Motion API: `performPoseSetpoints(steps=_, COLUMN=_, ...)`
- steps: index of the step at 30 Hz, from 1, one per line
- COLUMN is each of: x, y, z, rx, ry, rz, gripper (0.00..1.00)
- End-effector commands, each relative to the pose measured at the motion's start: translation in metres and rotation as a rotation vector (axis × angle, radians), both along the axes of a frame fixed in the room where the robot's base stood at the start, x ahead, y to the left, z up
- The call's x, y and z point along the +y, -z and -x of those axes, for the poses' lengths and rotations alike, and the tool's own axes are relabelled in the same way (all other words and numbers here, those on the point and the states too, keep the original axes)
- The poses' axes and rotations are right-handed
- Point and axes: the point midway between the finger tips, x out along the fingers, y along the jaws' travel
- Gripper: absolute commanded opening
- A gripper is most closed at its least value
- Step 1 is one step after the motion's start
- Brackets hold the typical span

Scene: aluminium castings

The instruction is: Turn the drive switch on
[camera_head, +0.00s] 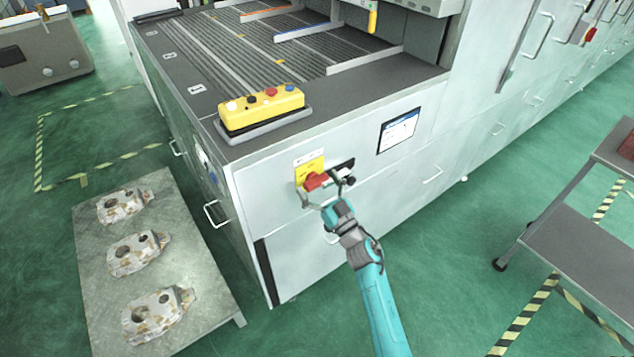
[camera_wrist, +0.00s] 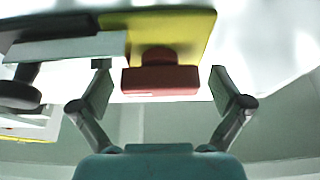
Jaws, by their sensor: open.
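The drive switch is a red handle (camera_head: 315,181) on a yellow plate (camera_head: 309,167), on the front face of the grey machine cabinet. In the wrist view the red handle (camera_wrist: 160,80) stands out from the yellow plate (camera_wrist: 188,32). My gripper (camera_head: 326,190) is at the switch in the head view. In the wrist view my gripper (camera_wrist: 162,92) is open, with one finger on each side of the red handle. A gap shows between the handle and each finger. The handle lies level in the wrist view. Part of the switch is hidden by my gripper in the head view.
A dark bar-shaped fitting (camera_head: 342,168) sits right beside the switch, close to my gripper. A yellow button box (camera_head: 262,112) lies on the machine top. A screen (camera_head: 398,130) is to the right. A table (camera_head: 205,290) with castings stands left, a grey cart (camera_head: 590,230) right.

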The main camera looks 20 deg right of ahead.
Motion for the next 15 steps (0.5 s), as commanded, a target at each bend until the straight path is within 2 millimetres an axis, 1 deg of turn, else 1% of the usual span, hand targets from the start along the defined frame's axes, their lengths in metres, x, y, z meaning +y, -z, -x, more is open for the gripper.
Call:
performPoseSetpoints(steps=2, x=0.0, y=0.0002, z=0.0002, rx=0.0, ry=0.0, rz=0.0, gripper=1.0)
performPoseSetpoints(steps=3, x=0.0, y=0.0002, z=0.0002, rx=0.0, ry=0.0, rz=0.0, gripper=0.95)
performPoseSetpoints(steps=5, x=0.0, y=0.0002, z=0.0003, rx=0.0, ry=0.0, rz=0.0, gripper=0.8)
performPoseSetpoints(steps=6, x=0.0, y=0.0002, z=0.0003, rx=0.0, ry=0.0, rz=0.0, gripper=0.7)
performPoseSetpoints(steps=8, x=0.0, y=0.0002, z=0.0003, rx=0.0, ry=0.0, rz=0.0, gripper=0.55)
performPoseSetpoints(steps=9, x=0.0, y=0.0002, z=0.0004, rx=0.0, ry=0.0, rz=0.0, gripper=0.45)
performPoseSetpoints(steps=10, x=0.0, y=0.0002, z=0.0003, rx=0.0, ry=0.0, rz=0.0, gripper=0.4)
performPoseSetpoints(steps=15, x=-0.0001, y=0.0002, z=0.0004, rx=-0.001, ry=0.0, rz=0.003, gripper=0.4)
